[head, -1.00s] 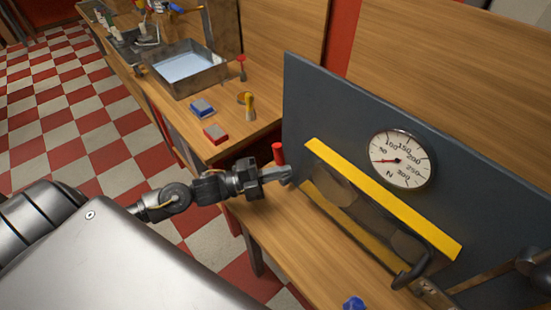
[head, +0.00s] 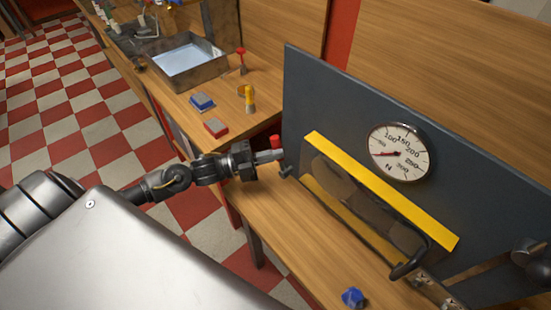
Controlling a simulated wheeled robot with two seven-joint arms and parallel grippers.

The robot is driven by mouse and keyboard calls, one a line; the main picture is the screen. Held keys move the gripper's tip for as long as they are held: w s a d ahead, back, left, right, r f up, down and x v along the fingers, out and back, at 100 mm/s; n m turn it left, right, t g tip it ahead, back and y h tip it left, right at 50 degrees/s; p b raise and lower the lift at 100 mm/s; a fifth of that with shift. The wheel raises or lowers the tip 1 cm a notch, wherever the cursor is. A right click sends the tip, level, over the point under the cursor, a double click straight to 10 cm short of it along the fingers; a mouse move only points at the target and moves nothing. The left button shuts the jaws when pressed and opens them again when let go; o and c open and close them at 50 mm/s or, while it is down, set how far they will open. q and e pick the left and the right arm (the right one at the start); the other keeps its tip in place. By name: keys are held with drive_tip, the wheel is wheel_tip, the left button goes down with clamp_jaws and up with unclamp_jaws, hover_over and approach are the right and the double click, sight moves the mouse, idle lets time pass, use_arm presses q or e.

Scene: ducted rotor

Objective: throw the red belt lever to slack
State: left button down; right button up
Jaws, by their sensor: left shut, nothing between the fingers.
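The red lever grip (head: 275,141) shows as a short upright cylinder at the left edge of the dark grey panel (head: 310,100). Its lower part is hidden behind my left gripper (head: 280,155). That gripper is shut and empty, its fingertips just below the red grip, at or very near the lever; I cannot tell whether they touch. A dark stub (head: 285,172) shows just below the fingertips.
A yellow guard bar (head: 380,190) crosses the panel below a round gauge (head: 399,153), its needle at the low end. A blue object (head: 353,298) lies on the bench. Red (head: 216,128) and blue (head: 202,102) blocks lie farther back.

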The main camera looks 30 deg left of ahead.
use_arm(q)
drive_tip(key=shift+w+a, duration=0.15)
drive_tip(key=shift+a, duration=0.1)
drive_tip(key=s+a+b, duration=0.1)
drive_tip(key=s+a, duration=0.2)
drive_tip(key=s, duration=0.6)
drive_tip(key=shift+a+f, duration=0.2)
drive_tip(key=shift+a, duration=0.15)
drive_tip(key=shift+w, duration=0.1)
idle(0.3)
